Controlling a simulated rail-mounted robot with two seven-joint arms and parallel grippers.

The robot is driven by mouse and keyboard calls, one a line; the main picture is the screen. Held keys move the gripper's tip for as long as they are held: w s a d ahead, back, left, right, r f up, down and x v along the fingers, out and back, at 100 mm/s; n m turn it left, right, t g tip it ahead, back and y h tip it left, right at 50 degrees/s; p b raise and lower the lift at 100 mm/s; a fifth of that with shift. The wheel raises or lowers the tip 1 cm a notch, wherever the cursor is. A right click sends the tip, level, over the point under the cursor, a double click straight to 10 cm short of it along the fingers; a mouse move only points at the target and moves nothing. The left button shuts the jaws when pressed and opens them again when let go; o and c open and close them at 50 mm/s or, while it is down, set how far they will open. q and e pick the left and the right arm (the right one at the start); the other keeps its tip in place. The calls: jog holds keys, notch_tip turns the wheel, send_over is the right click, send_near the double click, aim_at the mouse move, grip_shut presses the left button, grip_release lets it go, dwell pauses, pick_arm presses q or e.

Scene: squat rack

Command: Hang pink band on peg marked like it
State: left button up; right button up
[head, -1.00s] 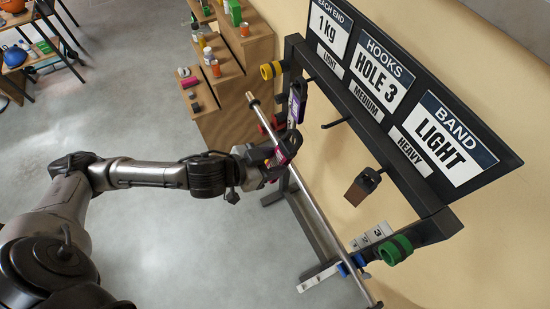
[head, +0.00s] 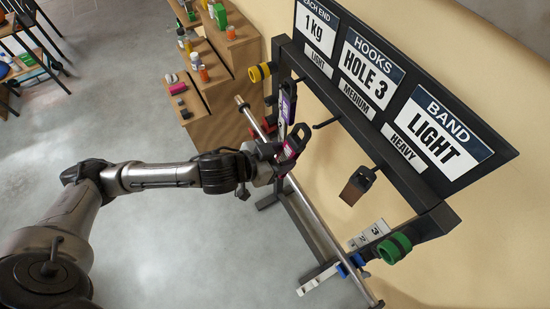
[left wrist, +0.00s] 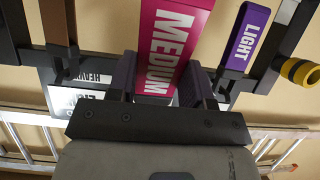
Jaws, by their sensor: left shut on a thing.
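The pink band (head: 292,150), marked MEDIUM (left wrist: 170,48), hangs from my left gripper (head: 277,160). In the left wrist view the gripper's two fingers (left wrist: 160,84) are shut on it. A purple band marked LIGHT (left wrist: 248,38) hangs on the LIGHT peg and also shows in the head view (head: 288,104). A brown band (head: 352,192) hangs on the HEAVY peg. My right gripper is not in view.
A steel bar (head: 305,205) runs along the rack in front of the pegs. Yellow (head: 257,74) and green (head: 394,249) rings sit at the rack's ends. A sign board (head: 400,85) is above the pegs. Wooden shelves (head: 215,80) stand behind left.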

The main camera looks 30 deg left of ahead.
aim_at(297, 150)
pick_arm(q)
jog(key=shift+w+d+f+b, duration=0.1)
jog(key=shift+w+d+b, duration=0.3)
jog(key=shift+w, duration=0.6)
jog(key=shift+w+d+f+b, duration=0.15)
jog(key=shift+w+d, duration=0.45)
jog(key=shift+w, duration=0.4)
jog(key=shift+p+x, duration=0.45)
jog(key=shift+x, duration=0.3)
jog(key=shift+f, duration=0.1)
jog(key=o, duration=1)
